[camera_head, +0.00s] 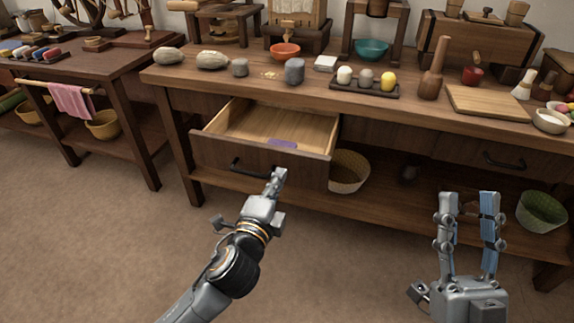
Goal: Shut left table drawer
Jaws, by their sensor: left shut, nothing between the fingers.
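The left table drawer (226,154) is pulled out from the long wooden table (229,87). Its front has a dark bar handle (248,169), and a small purple item (282,144) lies inside it. My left gripper (279,172) is shut and empty, with its fingertips at the drawer front just right of the handle. I cannot tell whether they touch it. My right gripper (469,196) is open and empty, in front of the table at the lower right. The right drawer (480,156) of the table is shut.
The tabletop holds stones, an orange bowl (285,50), a teal bowl (371,49), a dark tray (350,87) and a wooden board (488,102). A yellow basket (347,172) and a green basket (541,210) stand on the lower shelf. The floor in front is clear.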

